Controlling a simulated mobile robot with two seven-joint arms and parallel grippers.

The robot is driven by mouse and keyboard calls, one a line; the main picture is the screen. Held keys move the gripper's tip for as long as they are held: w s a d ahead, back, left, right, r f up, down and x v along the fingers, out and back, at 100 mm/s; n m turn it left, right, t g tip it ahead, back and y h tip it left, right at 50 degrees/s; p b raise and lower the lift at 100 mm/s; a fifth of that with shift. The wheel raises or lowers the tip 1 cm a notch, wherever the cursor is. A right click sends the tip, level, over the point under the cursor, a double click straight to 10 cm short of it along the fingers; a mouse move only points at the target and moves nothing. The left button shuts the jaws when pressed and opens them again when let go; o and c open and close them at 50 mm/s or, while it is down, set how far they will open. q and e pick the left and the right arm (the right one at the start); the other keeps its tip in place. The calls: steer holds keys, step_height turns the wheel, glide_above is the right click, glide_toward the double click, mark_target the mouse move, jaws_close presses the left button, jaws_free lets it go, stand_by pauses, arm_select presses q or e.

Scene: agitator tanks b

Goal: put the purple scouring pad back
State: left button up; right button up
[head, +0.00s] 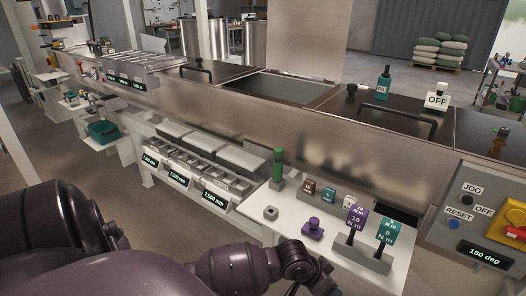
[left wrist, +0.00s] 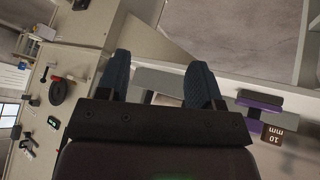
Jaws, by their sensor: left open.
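A small purple piece (head: 313,229) with a rounded knob on a flat base sits on the white shelf (head: 378,258) in the head view; I cannot tell if it is the scouring pad. A flat purple piece (left wrist: 260,100) shows at the right in the left wrist view, beside a brown "10 mm" label; I cannot match it surely to the head view. My left gripper (left wrist: 158,64) is open, with nothing visible between its dark ribbed fingers. The purple piece is apart from it, to the right. In the head view my left arm reaches in near the shelf, its fingers not clear.
A green bottle-shaped item (head: 278,165), a grey block (head: 271,213) and small labelled cubes stand on the shelf. Torque tools with purple (head: 354,221) and teal (head: 388,231) tags stand in a grey holder (head: 360,258). A control panel (head: 486,214) is at right.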

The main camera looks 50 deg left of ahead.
arm_select(q)
steer(key=s+a+f+n+t+y, duration=0.1)
steer(key=s+a+f+t+y, duration=0.1)
steer(key=s, duration=0.6)
steer(key=s+a+f+t+y, duration=0.2)
steer(key=s+t, duration=0.1)
steer(key=s, duration=0.6)
steer(key=shift+s+a+n, duration=0.25)
steer(key=shift+a+n, duration=0.1)
steer(key=shift+n, duration=0.05)
